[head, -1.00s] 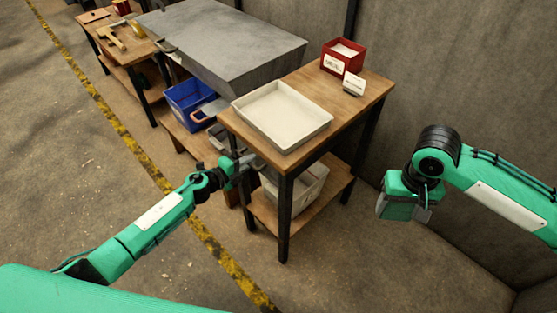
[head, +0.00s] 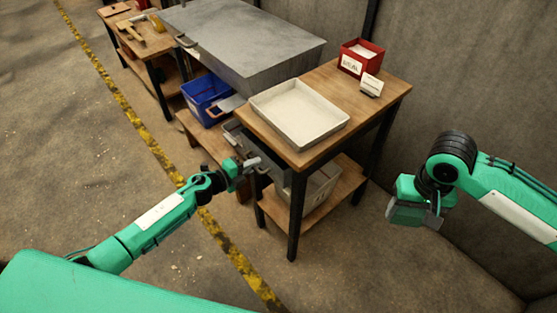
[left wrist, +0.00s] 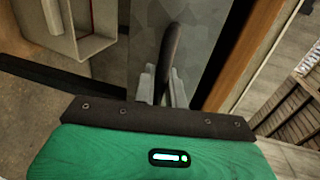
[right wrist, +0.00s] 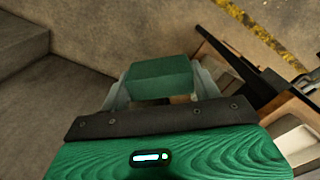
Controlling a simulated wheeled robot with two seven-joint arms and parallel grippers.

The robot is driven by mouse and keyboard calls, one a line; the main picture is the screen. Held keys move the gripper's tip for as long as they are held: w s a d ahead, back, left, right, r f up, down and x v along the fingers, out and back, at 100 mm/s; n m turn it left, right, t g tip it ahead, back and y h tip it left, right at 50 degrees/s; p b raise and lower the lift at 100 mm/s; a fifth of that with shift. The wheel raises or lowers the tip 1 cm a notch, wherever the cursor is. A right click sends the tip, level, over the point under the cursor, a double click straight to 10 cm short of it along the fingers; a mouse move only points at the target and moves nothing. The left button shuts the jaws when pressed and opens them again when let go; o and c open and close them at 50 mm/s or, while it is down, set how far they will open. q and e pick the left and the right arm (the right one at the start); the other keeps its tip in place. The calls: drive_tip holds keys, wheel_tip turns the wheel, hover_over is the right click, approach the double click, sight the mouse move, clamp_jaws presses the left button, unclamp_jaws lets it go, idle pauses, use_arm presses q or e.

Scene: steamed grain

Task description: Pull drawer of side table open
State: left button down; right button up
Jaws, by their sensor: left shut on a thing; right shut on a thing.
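The wooden side table (head: 385,87) stands right of centre in the head view. Its grey drawer front (left wrist: 185,20) faces my left gripper in the left wrist view. A dark bar handle (left wrist: 171,50) stands out from that front. My left gripper (head: 253,164) is at the table's near left side, its fingers shut on the handle. How far the drawer is out is hard to tell. My right gripper (head: 408,214) hangs over the floor, right of the table. In the right wrist view its fingers are shut on a green block (right wrist: 160,80).
On the tabletop are a white tray (head: 341,124), a red box (head: 350,66) and a small white sign (head: 371,85). A pale bin (head: 322,188) sits on the lower shelf. A blue bin (head: 205,92) and a grey slab-topped unit (head: 245,35) stand to the left. The near floor is open.

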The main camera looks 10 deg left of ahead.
drive_tip(key=shift+s+a+f+b, duration=0.3)
drive_tip(key=shift+s+f+b, duration=0.1)
drive_tip(key=shift+f+b, duration=0.1)
use_arm(q)
drive_tip(key=f+v, duration=0.2)
drive_tip(key=v, duration=1)
drive_tip(key=s+f+v, duration=0.1)
drive_tip(key=f+v, duration=0.2)
drive_tip(key=v, duration=0.9)
drive_tip(key=shift+a, duration=0.3)
drive_tip(key=c, duration=1.8)
unclamp_jaws()
drive_tip(key=b+v, duration=0.1)
drive_tip(key=v, duration=1.1)
drive_tip(key=shift+f, duration=0.1)
use_arm(e)
drive_tip(key=shift+f, duration=0.6)
